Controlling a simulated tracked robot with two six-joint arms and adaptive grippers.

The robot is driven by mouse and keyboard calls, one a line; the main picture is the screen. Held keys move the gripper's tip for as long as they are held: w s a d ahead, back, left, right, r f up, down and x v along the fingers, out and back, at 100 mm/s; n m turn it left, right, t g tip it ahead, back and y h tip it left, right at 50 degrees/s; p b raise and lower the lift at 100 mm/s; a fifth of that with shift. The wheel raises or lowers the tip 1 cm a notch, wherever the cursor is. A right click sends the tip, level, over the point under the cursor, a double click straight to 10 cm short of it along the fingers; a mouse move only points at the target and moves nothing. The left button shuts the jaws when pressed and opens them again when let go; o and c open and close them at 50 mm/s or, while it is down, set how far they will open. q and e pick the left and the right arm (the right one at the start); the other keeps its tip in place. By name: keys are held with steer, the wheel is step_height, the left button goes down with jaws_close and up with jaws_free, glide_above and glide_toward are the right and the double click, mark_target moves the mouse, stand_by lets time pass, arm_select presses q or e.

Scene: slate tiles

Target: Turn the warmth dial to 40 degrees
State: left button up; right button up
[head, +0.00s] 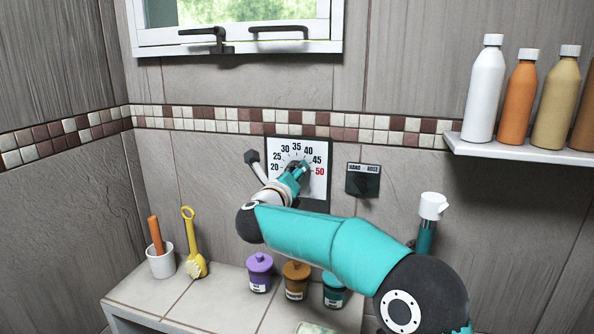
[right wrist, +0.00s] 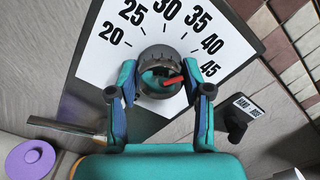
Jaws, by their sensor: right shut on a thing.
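The warmth dial's white plate (head: 285,150) is on the back wall, numbered 20 to 50 with 50 in red. In the right wrist view the round dark knob (right wrist: 152,57) sits in the middle of the plate (right wrist: 100,60). Its red pointer (right wrist: 173,81) points roughly toward 45; the 50 is out of sight there. My right gripper (head: 298,176) is at the knob in the head view and hides much of it. In the right wrist view its fingers (right wrist: 157,92) are closed on the knob from both sides. My left gripper is not in view.
Below are purple (head: 260,273), brown (head: 295,280) and teal jars (head: 335,290). A shelf (head: 520,150) with bottles is at right.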

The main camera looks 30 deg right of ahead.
steer(key=shift+w+a+f, duration=0.1)
steer(key=shift+a+f, duration=0.1)
steer(key=shift+f, duration=0.1)
steer(key=o, duration=1.2)
steer(key=shift+a+r, duration=0.1)
steer(key=shift+r, duration=0.1)
steer(key=shift+c, duration=0.2)
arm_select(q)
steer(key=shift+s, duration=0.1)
arm_select(e)
steer(key=v, duration=1.2)
